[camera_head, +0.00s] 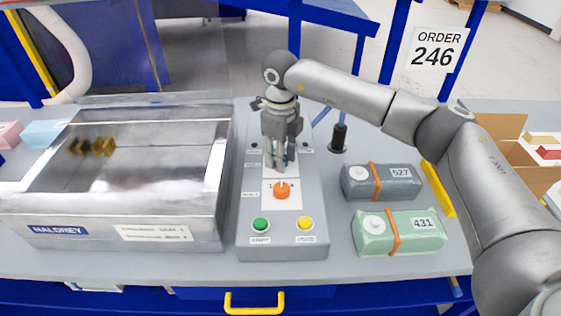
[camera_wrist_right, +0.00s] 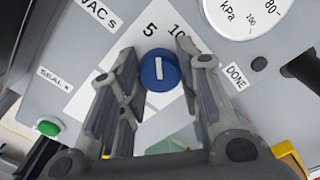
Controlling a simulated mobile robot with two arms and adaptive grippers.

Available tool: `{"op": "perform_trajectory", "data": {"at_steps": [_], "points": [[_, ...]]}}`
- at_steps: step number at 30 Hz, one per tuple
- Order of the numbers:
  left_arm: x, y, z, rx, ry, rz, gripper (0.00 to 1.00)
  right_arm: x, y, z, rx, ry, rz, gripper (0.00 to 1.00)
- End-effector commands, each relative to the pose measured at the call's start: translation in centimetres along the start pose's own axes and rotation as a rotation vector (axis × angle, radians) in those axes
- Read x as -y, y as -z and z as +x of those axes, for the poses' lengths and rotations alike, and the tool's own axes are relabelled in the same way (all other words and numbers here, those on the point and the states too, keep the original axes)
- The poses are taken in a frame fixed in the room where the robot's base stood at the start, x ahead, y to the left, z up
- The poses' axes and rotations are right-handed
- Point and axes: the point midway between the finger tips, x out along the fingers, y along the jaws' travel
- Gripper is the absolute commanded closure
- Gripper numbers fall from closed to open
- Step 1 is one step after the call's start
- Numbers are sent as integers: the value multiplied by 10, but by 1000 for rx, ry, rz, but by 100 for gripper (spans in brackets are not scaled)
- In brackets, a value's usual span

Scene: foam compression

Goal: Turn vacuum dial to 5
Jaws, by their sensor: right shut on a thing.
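The blue vacuum dial (camera_wrist_right: 158,70) has a white pointer line and sits on a light plate printed with 5 and 10, beside a "VAC s" label (camera_wrist_right: 97,14). The line stands almost straight up in the right wrist view, roughly toward the 5; its exact alignment is hard to tell. My right gripper (camera_wrist_right: 158,62) has one finger on each side of the dial and is shut on it. In the head view my right gripper (camera_head: 279,163) points down at the grey control panel (camera_head: 312,215) and hides the dial. My left gripper is not in view.
The panel also has an orange knob (camera_head: 282,190), a green button (camera_head: 260,225) and a yellow button (camera_head: 305,223). A metal chamber (camera_head: 215,185) stands left. Grey (camera_head: 400,184) and green (camera_head: 415,232) packs lie right. A kPa gauge (camera_wrist_right: 245,12) is near the dial.

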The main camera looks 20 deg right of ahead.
Motion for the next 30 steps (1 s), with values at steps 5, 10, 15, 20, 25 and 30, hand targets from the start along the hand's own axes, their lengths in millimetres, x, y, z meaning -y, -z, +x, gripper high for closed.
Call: {"op": "perform_trajectory", "data": {"at_steps": [5,10,15,20,25,30], "points": [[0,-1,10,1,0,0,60,0,-1,1,4,1,-100,92],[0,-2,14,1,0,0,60,1,-1,0,4,2,-162,92],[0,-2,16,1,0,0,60,1,-1,-1,4,2,-192,92],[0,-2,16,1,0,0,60,1,-1,-2,3,2,-201,92],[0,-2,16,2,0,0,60,1,-1,-2,3,2,-201,92],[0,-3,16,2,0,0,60,1,-1,-2,3,2,-200,60]]}}
